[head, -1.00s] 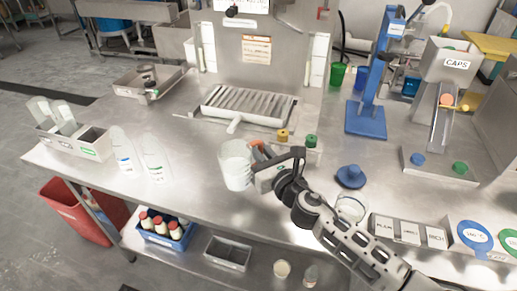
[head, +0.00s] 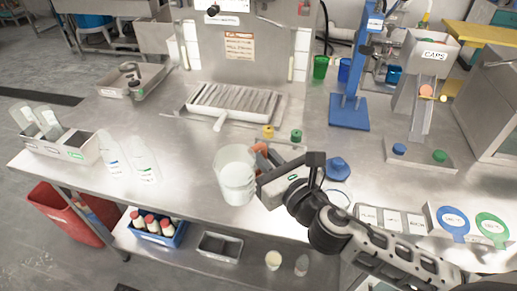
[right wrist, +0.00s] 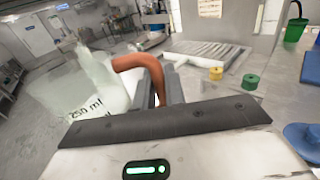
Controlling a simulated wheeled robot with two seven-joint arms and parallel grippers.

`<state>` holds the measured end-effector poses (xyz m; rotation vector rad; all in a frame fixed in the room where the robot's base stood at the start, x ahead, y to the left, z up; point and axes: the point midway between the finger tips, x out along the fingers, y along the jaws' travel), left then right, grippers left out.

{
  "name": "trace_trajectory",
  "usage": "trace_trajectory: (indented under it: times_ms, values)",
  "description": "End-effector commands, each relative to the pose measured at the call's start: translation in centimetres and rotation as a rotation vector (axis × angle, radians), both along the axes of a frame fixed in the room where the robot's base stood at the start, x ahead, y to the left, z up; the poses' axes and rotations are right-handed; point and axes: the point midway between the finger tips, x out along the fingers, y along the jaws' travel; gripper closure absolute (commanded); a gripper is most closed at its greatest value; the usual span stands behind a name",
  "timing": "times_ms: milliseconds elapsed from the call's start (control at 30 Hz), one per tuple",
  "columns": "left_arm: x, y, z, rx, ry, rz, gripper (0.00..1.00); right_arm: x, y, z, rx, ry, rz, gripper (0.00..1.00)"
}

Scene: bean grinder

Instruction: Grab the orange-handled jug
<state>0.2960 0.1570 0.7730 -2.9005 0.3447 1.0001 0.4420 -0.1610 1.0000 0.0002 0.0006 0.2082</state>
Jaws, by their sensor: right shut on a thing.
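The jug (head: 234,176) is a clear, whitish vessel with an orange handle (head: 262,150) on its right side. My right gripper (head: 264,166) is shut on the orange handle. In the right wrist view the orange handle (right wrist: 143,68) rises between the fingers, and the jug's clear wall (right wrist: 85,92) with "250 ml" lettering shows to the left. In the head view the jug is upright near the front of the steel table; I cannot tell whether its base touches the table. My left gripper is not in view.
Yellow (head: 268,131) and green (head: 296,135) knobs stand just behind the jug, with a slatted drip tray (head: 232,102) farther back. Two clear bottles (head: 143,160) are to the left. A blue round piece (head: 337,168) lies right of my gripper. Table between bottles and jug is clear.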

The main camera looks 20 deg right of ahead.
Motion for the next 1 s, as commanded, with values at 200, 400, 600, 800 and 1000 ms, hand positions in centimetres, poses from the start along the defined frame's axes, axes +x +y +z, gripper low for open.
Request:
trace_trajectory:
  times_ms: [200, 400, 600, 800, 1000]
  values:
    - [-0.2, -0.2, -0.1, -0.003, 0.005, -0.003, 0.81, -1.4, -0.1, 0.7, 0.0, -0.002, 0.0, 1.0]
    - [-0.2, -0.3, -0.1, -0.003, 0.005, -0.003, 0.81, -2.0, -0.1, 1.0, 0.0, -0.002, 0.0, 1.0]
    - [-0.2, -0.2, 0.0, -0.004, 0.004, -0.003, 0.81, -2.3, -0.1, 1.1, 0.0, -0.002, 0.0, 1.0]
    - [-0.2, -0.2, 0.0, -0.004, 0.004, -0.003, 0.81, -2.3, -0.1, 1.1, 0.0, -0.002, 0.0, 1.0]
    - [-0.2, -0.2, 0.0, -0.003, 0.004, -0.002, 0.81, -2.3, -0.1, 1.1, 0.0, -0.002, 0.0, 1.0]
